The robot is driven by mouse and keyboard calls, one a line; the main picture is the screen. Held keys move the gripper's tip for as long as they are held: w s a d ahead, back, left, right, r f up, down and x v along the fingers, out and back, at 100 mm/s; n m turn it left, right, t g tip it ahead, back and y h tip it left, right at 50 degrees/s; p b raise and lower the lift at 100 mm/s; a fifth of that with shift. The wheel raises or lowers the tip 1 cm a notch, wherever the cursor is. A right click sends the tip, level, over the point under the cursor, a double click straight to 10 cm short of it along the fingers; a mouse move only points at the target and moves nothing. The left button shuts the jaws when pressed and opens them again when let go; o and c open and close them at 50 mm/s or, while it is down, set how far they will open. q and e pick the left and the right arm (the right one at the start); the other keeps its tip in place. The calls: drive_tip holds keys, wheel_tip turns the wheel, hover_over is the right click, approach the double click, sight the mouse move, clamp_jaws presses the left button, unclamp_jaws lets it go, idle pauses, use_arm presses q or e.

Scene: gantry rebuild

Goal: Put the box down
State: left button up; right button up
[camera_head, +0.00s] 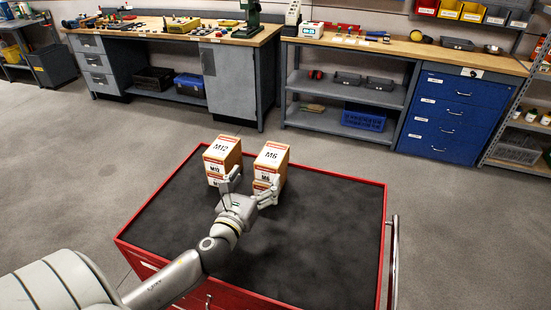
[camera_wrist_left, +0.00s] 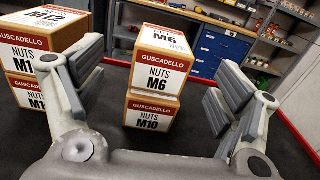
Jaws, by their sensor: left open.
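The M6 nuts box (camera_head: 271,158) is a tan box with a white and red label. It stands on an M10 nuts box (camera_wrist_left: 150,112), and both are at the far side of the black top of a red cart (camera_head: 330,178). My left gripper (camera_head: 249,186) is open and empty, just in front of this stack. In the left wrist view the M6 box (camera_wrist_left: 160,72) shows between the spread fingers, apart from them. My right gripper is not in view.
A second stack with an M12 box (camera_head: 221,155) on top stands close on the left; my left finger partly covers it. The cart top is bare to the right and in front. Workbenches (camera_head: 170,32) and a blue drawer cabinet (camera_head: 449,112) stand at the back.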

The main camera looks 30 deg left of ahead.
sight(265, 167)
use_arm(q)
drive_tip(key=shift+w+r, duration=0.1)
drive_tip(key=shift+w, duration=0.15)
drive_tip(key=p+x, duration=0.1)
drive_tip(key=x, duration=0.4)
drive_tip(key=shift+w+d, duration=0.1)
drive_tip(key=shift+w, duration=0.35)
drive_tip(key=p+x, duration=0.1)
drive_tip(key=x, duration=0.3)
drive_tip(key=shift+w+p, duration=0.1)
drive_tip(key=shift+p, duration=0.2)
drive_tip(key=shift+w+f, duration=0.2)
drive_tip(key=c, duration=1.2)
drive_tip(key=shift+r, duration=0.1)
drive_tip(key=shift+c, duration=0.8)
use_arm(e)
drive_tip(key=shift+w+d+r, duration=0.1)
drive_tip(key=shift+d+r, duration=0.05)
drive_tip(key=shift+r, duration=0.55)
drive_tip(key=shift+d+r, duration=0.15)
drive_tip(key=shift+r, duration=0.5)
use_arm(q)
drive_tip(key=shift+r, duration=0.1)
